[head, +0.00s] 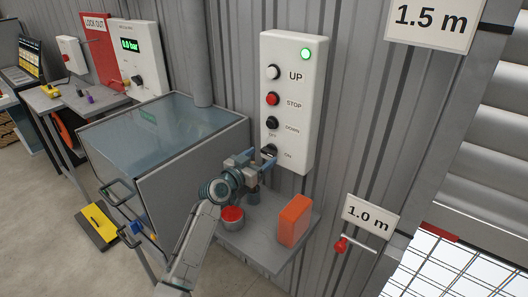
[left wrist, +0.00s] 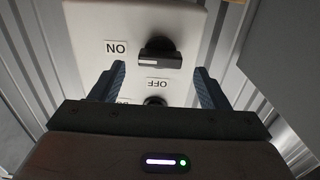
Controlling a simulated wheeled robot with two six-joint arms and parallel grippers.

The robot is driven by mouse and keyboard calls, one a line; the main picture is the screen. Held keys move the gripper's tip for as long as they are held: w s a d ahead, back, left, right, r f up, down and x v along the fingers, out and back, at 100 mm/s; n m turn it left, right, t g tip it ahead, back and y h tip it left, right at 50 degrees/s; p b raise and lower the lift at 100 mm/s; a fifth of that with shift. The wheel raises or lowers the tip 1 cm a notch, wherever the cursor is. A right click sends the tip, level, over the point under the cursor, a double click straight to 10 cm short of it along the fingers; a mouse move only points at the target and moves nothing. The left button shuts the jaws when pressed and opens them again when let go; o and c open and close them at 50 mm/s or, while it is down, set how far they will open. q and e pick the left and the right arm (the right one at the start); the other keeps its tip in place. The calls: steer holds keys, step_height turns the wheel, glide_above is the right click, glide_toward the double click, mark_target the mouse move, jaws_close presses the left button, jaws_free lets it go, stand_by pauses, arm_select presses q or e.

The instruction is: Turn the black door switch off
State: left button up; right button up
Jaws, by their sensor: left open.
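The black door switch (head: 268,149) is the lowest control on the white wall panel (head: 298,75), partly covered by my left gripper (head: 259,160) in the head view. In the left wrist view the switch (left wrist: 160,52) is a round black knob with a bar handle. The bar lies level, in line with the ON label (left wrist: 116,47); the OFF label (left wrist: 158,83) is upside down below it. My left gripper (left wrist: 160,80) is open, its fingers either side of the knob's line in the picture. I see no contact with the knob. My right gripper is not in view.
Above the switch are the DOWN (head: 272,123), red STOP (head: 273,99) and UP (head: 273,72) buttons and a lit green lamp (head: 306,54). A grey shelf (head: 255,240) below holds a red-topped can (head: 232,217) and an orange block (head: 294,221). A glass-topped bin (head: 165,130) stands left.

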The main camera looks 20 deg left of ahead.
mark_target(269, 152)
arm_select(q)
steer(key=shift+x, duration=1.25)
steer(key=c, duration=1)
